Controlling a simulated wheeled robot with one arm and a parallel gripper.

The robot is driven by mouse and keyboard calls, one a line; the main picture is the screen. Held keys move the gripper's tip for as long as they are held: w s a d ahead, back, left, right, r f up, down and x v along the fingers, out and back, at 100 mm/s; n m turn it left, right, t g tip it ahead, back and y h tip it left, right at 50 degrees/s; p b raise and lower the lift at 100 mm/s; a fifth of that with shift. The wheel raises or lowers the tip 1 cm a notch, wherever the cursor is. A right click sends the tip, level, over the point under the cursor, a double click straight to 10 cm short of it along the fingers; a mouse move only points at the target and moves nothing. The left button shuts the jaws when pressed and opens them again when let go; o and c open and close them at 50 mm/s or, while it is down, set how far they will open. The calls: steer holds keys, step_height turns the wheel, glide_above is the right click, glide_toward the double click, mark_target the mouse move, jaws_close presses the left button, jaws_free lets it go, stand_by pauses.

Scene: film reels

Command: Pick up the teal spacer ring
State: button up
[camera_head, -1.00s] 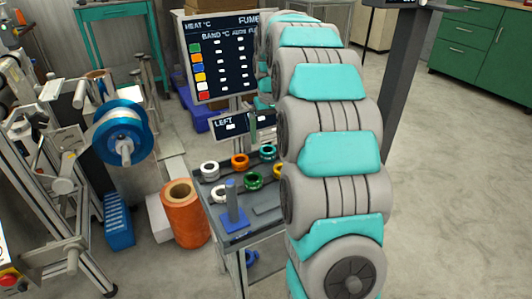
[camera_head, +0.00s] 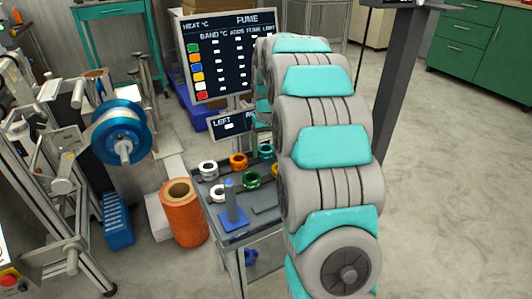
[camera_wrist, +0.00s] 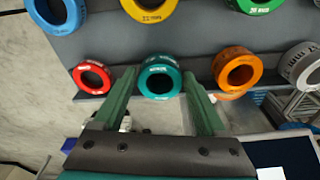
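The teal spacer ring (camera_wrist: 160,62) stands at the edge of the grey rack in the wrist view, its round opening facing the camera. In the head view it shows at the back of the cart's top (camera_head: 265,156), close beside my arm. My gripper (camera_wrist: 158,76) is open and empty. Its two green fingers reach toward the ring, one on each side of it in the wrist picture. I cannot tell how far the tips are from the ring. In the head view my arm hides most of the gripper.
In the wrist view a red ring (camera_wrist: 92,76) is left of the teal one and an orange ring (camera_wrist: 237,56) right.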

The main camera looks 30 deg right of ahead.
steer(key=c, duration=1.1)
